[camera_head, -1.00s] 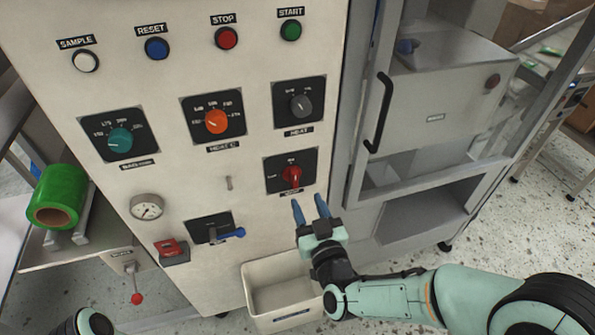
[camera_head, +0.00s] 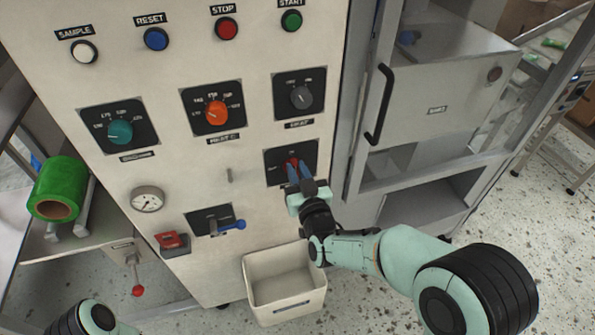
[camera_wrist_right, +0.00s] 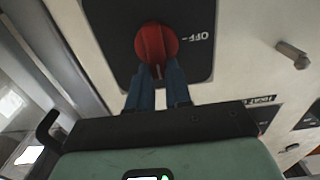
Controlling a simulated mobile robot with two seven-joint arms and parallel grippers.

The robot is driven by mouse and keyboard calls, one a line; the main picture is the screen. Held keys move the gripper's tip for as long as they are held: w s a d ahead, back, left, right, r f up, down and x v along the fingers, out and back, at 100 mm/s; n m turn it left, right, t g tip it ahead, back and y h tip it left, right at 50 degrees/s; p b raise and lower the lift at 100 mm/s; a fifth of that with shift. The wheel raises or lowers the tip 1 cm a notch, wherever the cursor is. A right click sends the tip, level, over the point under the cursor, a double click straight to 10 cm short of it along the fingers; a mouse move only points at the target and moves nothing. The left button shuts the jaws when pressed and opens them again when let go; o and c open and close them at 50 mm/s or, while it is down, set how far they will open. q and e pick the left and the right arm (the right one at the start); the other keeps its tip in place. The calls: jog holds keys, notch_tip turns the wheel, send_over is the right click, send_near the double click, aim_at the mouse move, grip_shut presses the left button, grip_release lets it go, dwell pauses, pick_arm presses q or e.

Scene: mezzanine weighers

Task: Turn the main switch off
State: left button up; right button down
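The main switch is a red knob (camera_head: 292,163) on a black plate (camera_head: 312,156) at the lower right of the cabinet front. In the right wrist view the knob (camera_wrist_right: 154,42) shows large, with an OFF label to its right. Its white mark points down towards my fingers, not towards OFF. My right gripper (camera_head: 300,172) is at the knob, its two blue fingers drawn close together on the knob's handle. The fingertips (camera_wrist_right: 158,75) also show in the right wrist view, partly hidden by the knob. My left gripper is out of view.
Above are a grey dial (camera_head: 301,97), an orange dial (camera_head: 217,114) and a teal dial (camera_head: 120,132). A blue-handled lever (camera_head: 232,225) is to the left. An open cream bin (camera_head: 285,312) is below. A black door handle (camera_head: 379,105) is to the right.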

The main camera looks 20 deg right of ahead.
aim_at(285, 169)
jog(key=shift+n, duration=0.3)
jog(key=n+p, duration=0.1)
jog(key=n, duration=0.3)
jog(key=a+f+n+p, duration=0.1)
jog(key=n, duration=0.3)
jog(key=a+n+p, duration=0.1)
jog(key=n, duration=0.3)
jog(key=shift+f+n, duration=0.15)
jog(key=shift+n, duration=0.15)
jog(key=n, duration=0.2)
jog(key=f+n+p, duration=0.1)
jog(key=n, duration=0.1)
jog(key=shift+a+n, duration=0.1)
jog(key=shift+n, duration=0.2)
dwell(0.4)
jog(key=c, duration=1)
grip_release()
jog(key=shift+c, duration=0.2)
jog(key=shift+s, duration=0.15)
